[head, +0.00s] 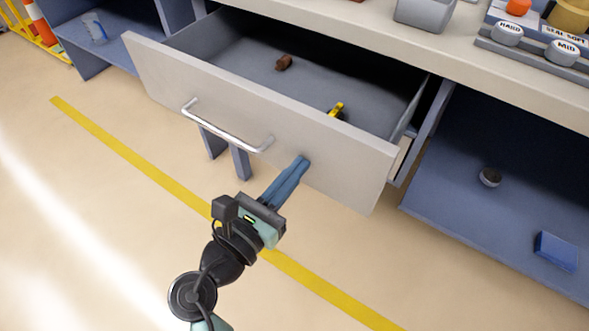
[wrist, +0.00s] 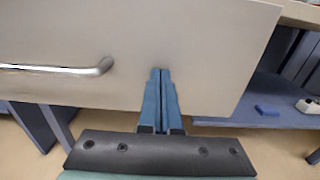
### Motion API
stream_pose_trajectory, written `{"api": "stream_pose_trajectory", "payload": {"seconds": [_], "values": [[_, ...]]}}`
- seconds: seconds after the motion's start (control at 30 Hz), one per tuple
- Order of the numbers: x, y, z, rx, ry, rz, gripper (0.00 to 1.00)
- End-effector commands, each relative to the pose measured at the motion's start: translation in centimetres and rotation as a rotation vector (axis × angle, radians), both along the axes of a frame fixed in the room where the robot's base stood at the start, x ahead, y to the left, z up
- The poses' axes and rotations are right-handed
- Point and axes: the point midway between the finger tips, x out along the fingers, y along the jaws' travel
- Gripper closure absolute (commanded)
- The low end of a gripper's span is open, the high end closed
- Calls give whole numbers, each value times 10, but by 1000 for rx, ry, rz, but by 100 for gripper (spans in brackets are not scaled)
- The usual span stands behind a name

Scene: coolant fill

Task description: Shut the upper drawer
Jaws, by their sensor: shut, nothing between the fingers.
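The upper drawer (head: 330,154) is pulled well out from under the counter, with its inside showing. A small brown object (head: 284,62) and a yellow and black object (head: 337,110) lie in it. Its silver bar handle (head: 222,132) is on the front panel, left of my gripper; the handle also shows in the wrist view (wrist: 60,70). My gripper (head: 303,160) is shut and empty, its blue fingertips at the lower part of the drawer front, right of the handle. In the wrist view the fingertips (wrist: 160,72) overlap the panel; I cannot tell whether they touch it.
The counter (head: 380,32) above holds a grey bin (head: 425,12) and a panel with labelled round buttons (head: 562,51). An open blue shelf (head: 470,215) at right holds a small round item and a blue box (head: 556,250). The floor in front is clear, with a yellow line (head: 130,149).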

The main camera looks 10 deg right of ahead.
Motion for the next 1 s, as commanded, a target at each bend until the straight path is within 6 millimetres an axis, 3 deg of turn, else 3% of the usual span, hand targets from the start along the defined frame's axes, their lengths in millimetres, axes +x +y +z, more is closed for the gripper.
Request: {"api": "stream_pose_trajectory", "payload": {"seconds": [0.37, 1.0], "values": [[15, -17, 2, -1, 2, -5, 100], [127, -130, -1, 1, -2, -5, 100]]}}
